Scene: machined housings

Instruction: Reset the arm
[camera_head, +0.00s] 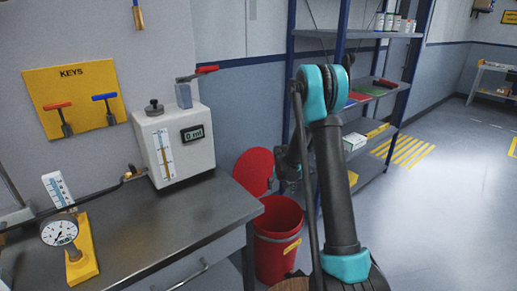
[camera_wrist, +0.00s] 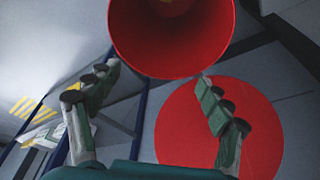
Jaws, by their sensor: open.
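My arm rises at the right of the head view and bends down behind its own dark link. My gripper (camera_head: 284,180) hangs near the red bin, partly hidden by that link. In the wrist view my gripper (camera_wrist: 157,73) has its two fingers wide apart with nothing between them. The red bin (camera_head: 277,262) stands on the floor right of the bench, its round red lid (camera_head: 254,171) raised behind it. The wrist view shows the bin (camera_wrist: 170,35) at the top and the lid (camera_wrist: 215,135) behind the right finger.
The metal bench (camera_head: 185,222) holds a white tank with a "0 ml" display (camera_head: 180,145) and a gauge on a yellow stand (camera_head: 84,250). A yellow KEYS board (camera_head: 72,95) hangs above. A blue-framed shelf (camera_head: 375,110) stands behind my arm. Floor at the right is clear.

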